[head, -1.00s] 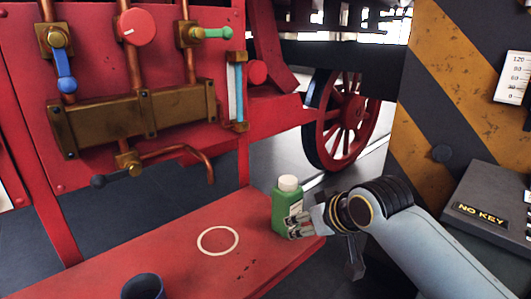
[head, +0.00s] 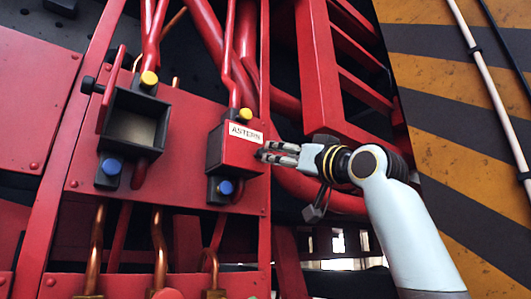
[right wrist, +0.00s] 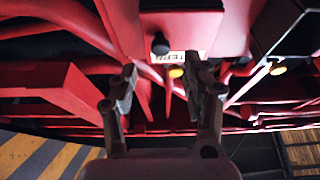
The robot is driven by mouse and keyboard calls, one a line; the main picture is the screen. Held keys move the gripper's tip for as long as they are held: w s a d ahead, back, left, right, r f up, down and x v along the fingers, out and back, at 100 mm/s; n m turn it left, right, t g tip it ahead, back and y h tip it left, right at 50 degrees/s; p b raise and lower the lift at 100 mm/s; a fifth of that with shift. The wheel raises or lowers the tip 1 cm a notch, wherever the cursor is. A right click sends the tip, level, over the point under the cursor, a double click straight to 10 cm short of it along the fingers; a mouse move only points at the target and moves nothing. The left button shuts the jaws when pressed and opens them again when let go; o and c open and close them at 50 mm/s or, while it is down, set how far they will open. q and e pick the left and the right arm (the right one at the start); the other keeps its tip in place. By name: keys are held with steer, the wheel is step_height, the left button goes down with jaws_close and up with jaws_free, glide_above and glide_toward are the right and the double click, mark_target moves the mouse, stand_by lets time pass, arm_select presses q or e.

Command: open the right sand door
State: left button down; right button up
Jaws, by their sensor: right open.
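The right sand door (head: 240,152) is the red front of a box labelled ASTERN, and it is shut. It also shows upside down in the right wrist view (right wrist: 190,24), with a dark round knob (right wrist: 160,44) near its edge. My right gripper (head: 263,153) is at the door's right edge, open and empty. In the right wrist view its two fingers (right wrist: 160,84) are spread, with the knob beyond the tips; whether they touch the door is unclear. My left gripper is not in view.
A left box (head: 130,130) stands open, its red door (head: 111,78) swung out to the left and pale material inside. Yellow caps (head: 149,79) and blue caps (head: 112,166) sit above and below the boxes. Red pipes and a ladder-like frame (head: 330,70) stand close behind my right arm.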

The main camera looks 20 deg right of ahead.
mark_target(249, 145)
steer(key=p+x, duration=0.2)
steer(key=x, duration=0.5)
steer(key=shift+c, duration=0.2)
steer(key=shift+w, duration=0.1)
jaws_close()
